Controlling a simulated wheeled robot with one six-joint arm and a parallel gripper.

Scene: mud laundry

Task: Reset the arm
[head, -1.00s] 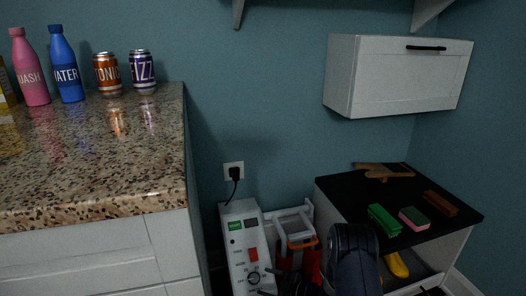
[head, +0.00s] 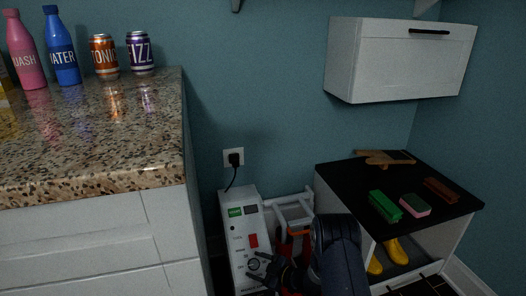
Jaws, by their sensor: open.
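My arm (head: 342,255) rises dark at the bottom centre of the head view, bent over to the left. My gripper (head: 257,268) is at its left end, small and dark, with its fingers apart. Nothing shows between the fingers. It appears in front of the lower part of the white control box (head: 243,235) with a red switch. I cannot tell whether it touches the box.
A granite counter (head: 90,140) with bottles and cans stands left. A white frame (head: 290,212) and something red (head: 290,245) are behind my arm. A black-topped bench (head: 350,175) holds brushes and a sponge (head: 415,204); yellow boots (head: 396,251) stand beneath. A white cabinet (head: 395,65) hangs above.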

